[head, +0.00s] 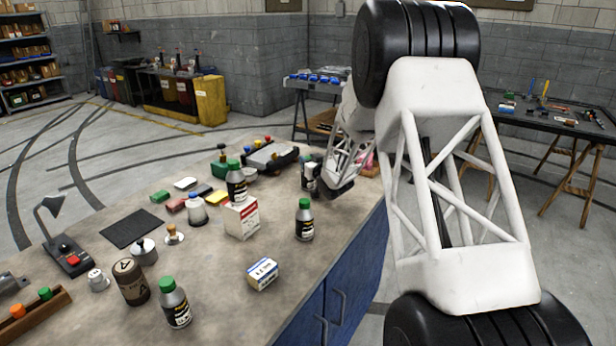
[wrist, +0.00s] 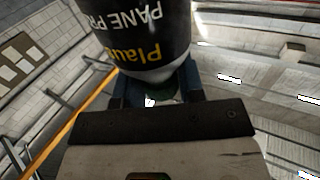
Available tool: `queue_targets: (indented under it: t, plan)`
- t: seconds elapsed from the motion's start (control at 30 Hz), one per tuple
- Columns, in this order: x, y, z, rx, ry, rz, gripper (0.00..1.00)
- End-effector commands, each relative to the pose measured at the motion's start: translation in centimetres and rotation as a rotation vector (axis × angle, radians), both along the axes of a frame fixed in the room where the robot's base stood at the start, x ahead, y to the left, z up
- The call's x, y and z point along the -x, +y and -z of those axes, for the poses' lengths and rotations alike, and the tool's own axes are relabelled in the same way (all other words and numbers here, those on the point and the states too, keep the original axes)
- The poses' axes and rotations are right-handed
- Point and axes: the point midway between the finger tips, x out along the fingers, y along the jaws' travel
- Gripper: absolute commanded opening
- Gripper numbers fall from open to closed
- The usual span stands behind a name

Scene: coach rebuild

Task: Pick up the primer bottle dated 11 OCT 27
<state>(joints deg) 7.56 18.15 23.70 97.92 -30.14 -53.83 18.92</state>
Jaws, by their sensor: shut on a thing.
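My gripper (wrist: 155,100) is shut on a bottle (wrist: 145,35). In the wrist view this bottle has a black label reading "PANE PR…", upside down, and its dark green cap is partly hidden between the fingers. In the head view my gripper (head: 328,182) is small and partly hidden by my arm. Similar green-capped bottles with black labels show there: one on the white and red box (head: 236,183), one on the bench right of that box (head: 304,220), and one at the front (head: 175,303). No date is readable on any of them.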

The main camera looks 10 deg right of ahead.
Motion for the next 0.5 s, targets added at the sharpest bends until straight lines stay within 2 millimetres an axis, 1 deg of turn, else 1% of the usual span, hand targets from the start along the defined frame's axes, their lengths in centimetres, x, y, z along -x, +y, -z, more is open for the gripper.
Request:
queue_targets:
  t: [0.33, 0.5]
  plan:
    - [0.00, 0.00, -0.12, 0.000, 0.000, 0.000, 0.00]
    - [-0.01, 0.00, -0.87, 0.001, -0.001, 0.000, 0.00]
